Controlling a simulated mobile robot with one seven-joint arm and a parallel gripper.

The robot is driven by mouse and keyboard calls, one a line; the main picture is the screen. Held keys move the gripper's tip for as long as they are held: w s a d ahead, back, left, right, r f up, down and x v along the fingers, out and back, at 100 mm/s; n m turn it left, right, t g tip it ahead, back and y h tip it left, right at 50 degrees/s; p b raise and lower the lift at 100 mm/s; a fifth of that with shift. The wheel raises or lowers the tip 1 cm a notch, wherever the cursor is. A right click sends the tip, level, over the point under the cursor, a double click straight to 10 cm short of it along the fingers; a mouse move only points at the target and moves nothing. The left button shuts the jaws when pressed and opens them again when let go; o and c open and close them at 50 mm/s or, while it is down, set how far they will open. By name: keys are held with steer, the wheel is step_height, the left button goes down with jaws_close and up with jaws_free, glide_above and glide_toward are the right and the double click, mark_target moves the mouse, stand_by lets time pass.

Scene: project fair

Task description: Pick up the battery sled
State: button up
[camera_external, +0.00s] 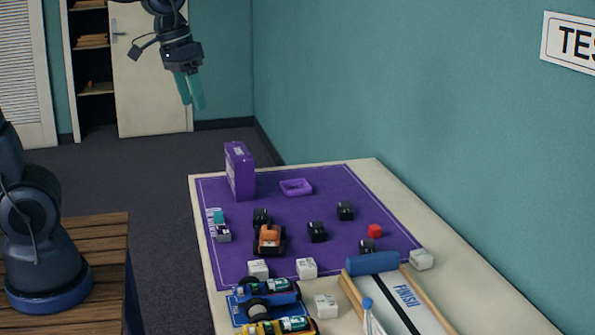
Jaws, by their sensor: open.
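My gripper (192,104) hangs high in the upper left, pointing down, with its two teal fingers apart and nothing between them. It is well above and to the left of the table. I cannot tell for sure which thing is the battery sled. A small teal and grey piece (222,233) lies at the left of the purple mat (330,248). A blue piece (249,304) carrying a battery-like cylinder and a yellow piece (262,329) with a similar cylinder are at the front edge, the yellow one partly cut off.
A purple upright box (239,172) and a purple tray (296,187) are at the back.

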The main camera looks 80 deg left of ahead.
steer(key=w+a+f+n+g, duration=0.1)
steer(key=w+a+f+n, duration=0.3)
steer(key=w+a, duration=0.6)
steer(key=n+g+h, duration=0.3)
steer(key=n+h, duration=0.1)
steer(key=n, duration=0.4)
glide_above(260, 214)
steer(key=a, duration=0.4)
step_height(260, 214, down, 32)
steer(key=x, duration=0.6)
steer(key=w+x, duration=0.1)
steer(key=x, duration=0.2)
steer(key=shift+w+f, duration=0.1)
steer(key=shift+f, duration=0.3)
steer(key=c, duration=1.1)
steer(key=shift+r, duration=0.15)
